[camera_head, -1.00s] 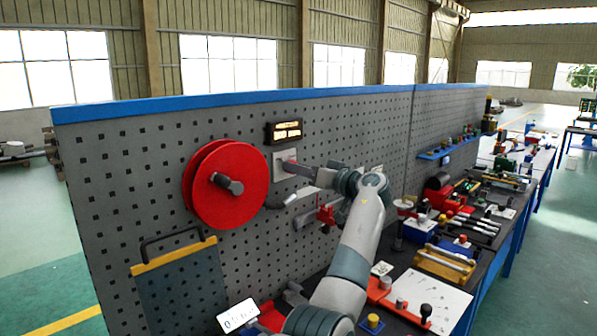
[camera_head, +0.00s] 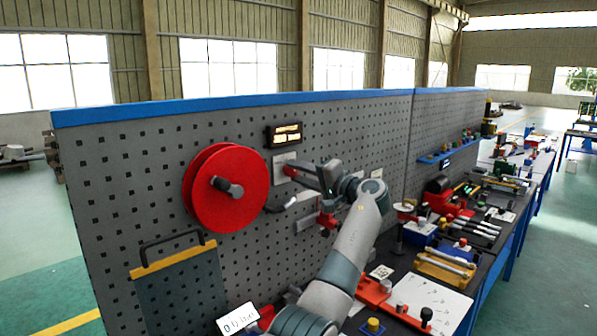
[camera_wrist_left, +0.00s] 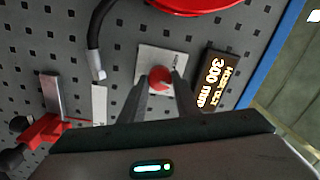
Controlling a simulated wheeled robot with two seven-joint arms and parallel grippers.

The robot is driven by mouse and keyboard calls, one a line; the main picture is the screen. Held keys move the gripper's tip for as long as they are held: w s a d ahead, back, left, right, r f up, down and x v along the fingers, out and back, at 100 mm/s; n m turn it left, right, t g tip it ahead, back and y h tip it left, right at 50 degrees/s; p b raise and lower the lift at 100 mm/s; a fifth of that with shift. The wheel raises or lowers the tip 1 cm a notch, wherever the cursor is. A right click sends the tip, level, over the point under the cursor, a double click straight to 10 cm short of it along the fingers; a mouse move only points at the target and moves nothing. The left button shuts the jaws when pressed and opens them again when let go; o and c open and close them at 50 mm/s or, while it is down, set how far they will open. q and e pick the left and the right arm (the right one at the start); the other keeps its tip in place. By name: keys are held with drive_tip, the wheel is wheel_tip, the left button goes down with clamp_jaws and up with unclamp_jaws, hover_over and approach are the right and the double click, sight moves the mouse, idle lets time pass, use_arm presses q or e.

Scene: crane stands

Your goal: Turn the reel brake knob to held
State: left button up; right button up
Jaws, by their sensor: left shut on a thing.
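The reel brake knob is a small red knob (camera_wrist_left: 159,79) on a pale square plate (camera_wrist_left: 168,58) fixed to the grey pegboard. In the head view the plate (camera_head: 279,160) sits just right of the red reel (camera_head: 226,189), below a small lit display (camera_head: 285,134). My left gripper (camera_head: 291,171) reaches the knob from the right. In the left wrist view its two fingers (camera_wrist_left: 160,88) are shut on the knob, one on each side. The plate's markings are too small to read. My right gripper is not in view.
A black hose with a pale end (camera_wrist_left: 98,70) hangs beside the plate. A red clamp-like fitting (camera_head: 326,219) is on the board below my left wrist. A tool-strewn bench (camera_head: 440,303) lies to the right. A handled panel (camera_head: 180,290) stands at the lower left.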

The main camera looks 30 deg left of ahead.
use_arm(q)
drive_tip(key=shift+m+p, duration=1.4)
drive_tip(key=shift+m, duration=1.6)
drive_tip(key=o, duration=1)
drive_tip(key=shift+f, duration=0.1)
drive_tip(key=shift+o, duration=0.2)
drive_tip(key=shift+d, duration=0.1)
